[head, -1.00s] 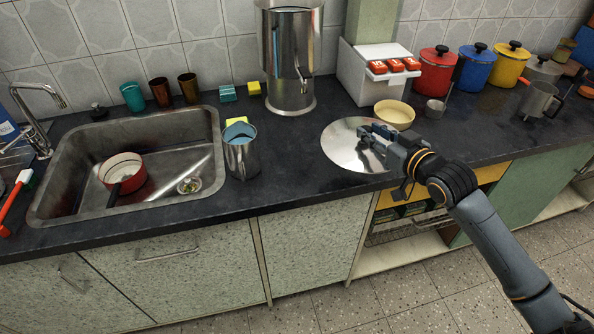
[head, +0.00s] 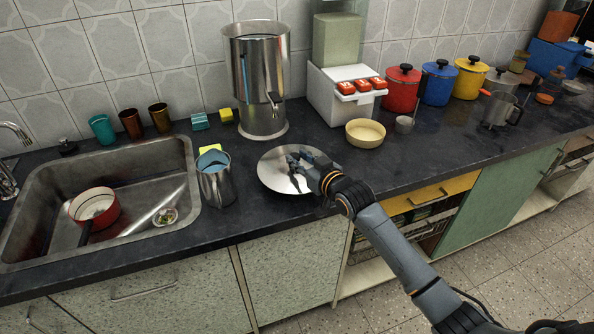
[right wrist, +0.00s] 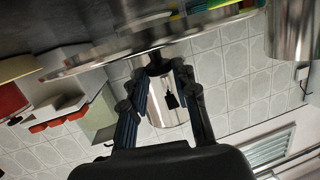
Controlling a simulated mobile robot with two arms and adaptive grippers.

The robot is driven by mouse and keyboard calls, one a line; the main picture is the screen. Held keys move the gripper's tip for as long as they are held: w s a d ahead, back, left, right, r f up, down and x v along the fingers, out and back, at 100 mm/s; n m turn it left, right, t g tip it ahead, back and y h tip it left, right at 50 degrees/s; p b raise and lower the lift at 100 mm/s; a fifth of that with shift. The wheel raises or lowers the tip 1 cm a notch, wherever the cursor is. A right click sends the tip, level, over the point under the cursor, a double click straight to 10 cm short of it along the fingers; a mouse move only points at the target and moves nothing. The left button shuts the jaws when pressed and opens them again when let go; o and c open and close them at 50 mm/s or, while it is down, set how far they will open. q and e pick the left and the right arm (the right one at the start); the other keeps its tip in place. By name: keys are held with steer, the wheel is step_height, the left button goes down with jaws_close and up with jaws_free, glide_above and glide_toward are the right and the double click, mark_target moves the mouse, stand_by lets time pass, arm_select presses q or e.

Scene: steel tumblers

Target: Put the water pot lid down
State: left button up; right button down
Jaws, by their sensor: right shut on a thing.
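The water pot lid (head: 270,170) is a shiny round steel disc, level over the counter in front of the water pot (head: 262,85). My right gripper (head: 298,166) reaches in from the right and is shut on the lid's top knob. In the right wrist view the lid (right wrist: 95,64) shows nearly edge-on, close to the dark counter, with the gripper (right wrist: 158,70) around its knob. I cannot tell whether the lid touches the counter. The water pot is a tall steel cylinder with a tap and an open top. My left gripper is out of view.
A steel tumbler (head: 217,187) stands left of the lid, next to the sink (head: 30,240). A cream bowl (head: 365,137) and a white box (head: 325,100) stand to its right and behind. The counter (head: 430,158) is clear at the front right.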

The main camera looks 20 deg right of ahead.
steer(key=shift+w+a+f, duration=0.1)
steer(key=shift+a+f, duration=0.1)
steer(key=shift+f, duration=0.8)
steer(key=shift+w+a+f, duration=0.1)
steer(key=shift+a+f, duration=0.05)
steer(key=shift+f, duration=0.8)
steer(key=shift+f, duration=0.15)
steer(key=c, duration=1)
jaws_free()
steer(key=v, duration=1.2)
steer(key=shift+r, duration=0.2)
